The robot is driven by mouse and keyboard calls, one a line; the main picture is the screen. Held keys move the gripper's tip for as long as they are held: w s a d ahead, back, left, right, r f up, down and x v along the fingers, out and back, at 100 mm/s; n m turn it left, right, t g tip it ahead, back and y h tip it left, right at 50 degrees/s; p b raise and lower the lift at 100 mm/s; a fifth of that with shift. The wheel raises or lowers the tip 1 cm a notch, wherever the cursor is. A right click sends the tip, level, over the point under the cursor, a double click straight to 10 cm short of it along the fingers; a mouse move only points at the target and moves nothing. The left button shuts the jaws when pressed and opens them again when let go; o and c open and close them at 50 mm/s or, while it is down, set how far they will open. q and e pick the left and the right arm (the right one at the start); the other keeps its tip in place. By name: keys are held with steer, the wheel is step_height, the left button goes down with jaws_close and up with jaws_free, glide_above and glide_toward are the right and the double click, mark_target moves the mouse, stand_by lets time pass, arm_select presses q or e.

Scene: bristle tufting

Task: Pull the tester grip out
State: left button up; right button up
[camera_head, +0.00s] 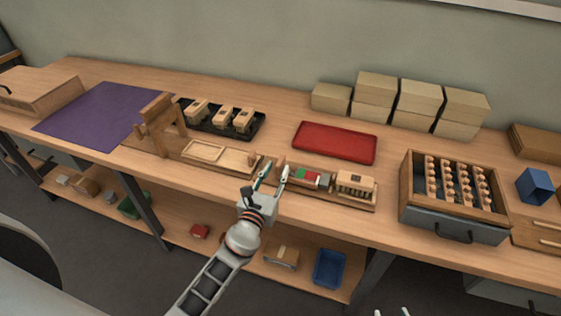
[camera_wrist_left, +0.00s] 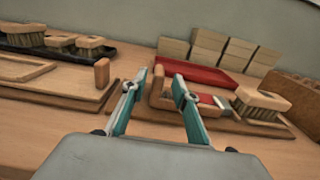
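The tester (camera_head: 309,178) is a low wooden fixture with a green, red and white strip near the front edge of the bench. A brush with a wooden back (camera_head: 355,183) sits at its right end. An upright wooden piece at its left end, apparently the tester grip (camera_wrist_left: 157,88), shows between my left fingers in the left wrist view. My left gripper (camera_head: 275,170) is open, its fingertips in front of the grip and apparently apart from it. My right gripper (camera_head: 392,312) barely shows at the bottom edge, its two tips apart.
A wooden board with a knob (camera_head: 220,157) lies left of the tester. A red tray (camera_head: 335,140) lies behind it. A drawer box of tufted pieces (camera_head: 452,192) stands right. A black tray of brushes (camera_head: 239,131) and a purple mat (camera_head: 98,113) are left.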

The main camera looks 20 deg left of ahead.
mark_target(283, 155)
arm_select(q)
steer(key=w, duration=0.5)
steer(key=shift+s, duration=0.1)
jaws_close()
